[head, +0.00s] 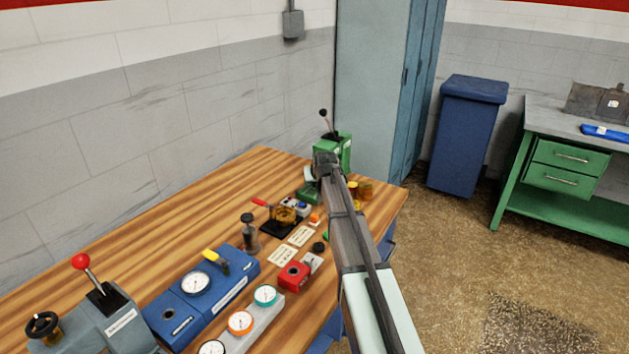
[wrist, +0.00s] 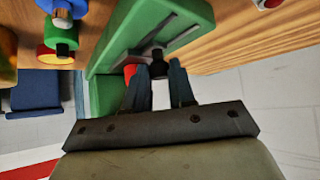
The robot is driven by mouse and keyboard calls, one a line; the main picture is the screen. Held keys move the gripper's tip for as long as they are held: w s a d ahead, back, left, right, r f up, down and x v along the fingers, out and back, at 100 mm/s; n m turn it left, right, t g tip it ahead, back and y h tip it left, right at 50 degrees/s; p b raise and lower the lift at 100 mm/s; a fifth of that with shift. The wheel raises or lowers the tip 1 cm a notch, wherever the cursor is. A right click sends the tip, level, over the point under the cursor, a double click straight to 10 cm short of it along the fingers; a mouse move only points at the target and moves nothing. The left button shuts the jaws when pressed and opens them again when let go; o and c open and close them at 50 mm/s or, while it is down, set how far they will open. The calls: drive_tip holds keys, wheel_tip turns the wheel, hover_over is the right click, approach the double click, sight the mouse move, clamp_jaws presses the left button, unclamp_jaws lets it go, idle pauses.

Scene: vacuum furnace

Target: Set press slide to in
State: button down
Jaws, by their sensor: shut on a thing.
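My gripper (wrist: 160,72) is shut on a small dark knob (wrist: 158,66) at a green unit; it is pointed down at the unit's recessed face in the wrist view. The green unit (wrist: 106,93) has a raised green rim and grey bars in its recess. In the head view a green unit (head: 346,152) stands at the far end of the wooden bench, with a black-tipped lever (head: 325,121) rising from it. My arm covers its front, and the fingertips are hidden there. No label reading press slide is legible, so its exact position is unclear.
On the wooden bench (head: 150,220) stand a blue gauge unit (head: 180,312), a red-knobbed lever unit (head: 115,325), a row of dials (head: 240,322) and a red box (head: 293,276). A grey cabinet (head: 370,70) rises behind the green unit.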

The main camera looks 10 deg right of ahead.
drive_tip(key=shift+w+d, duration=1.2)
drive_tip(key=c, duration=1)
unclamp_jaws()
drive_tip(key=shift+o, duration=0.2)
drive_tip(key=v, duration=1.4)
drive_tip(key=shift+f, duration=0.1)
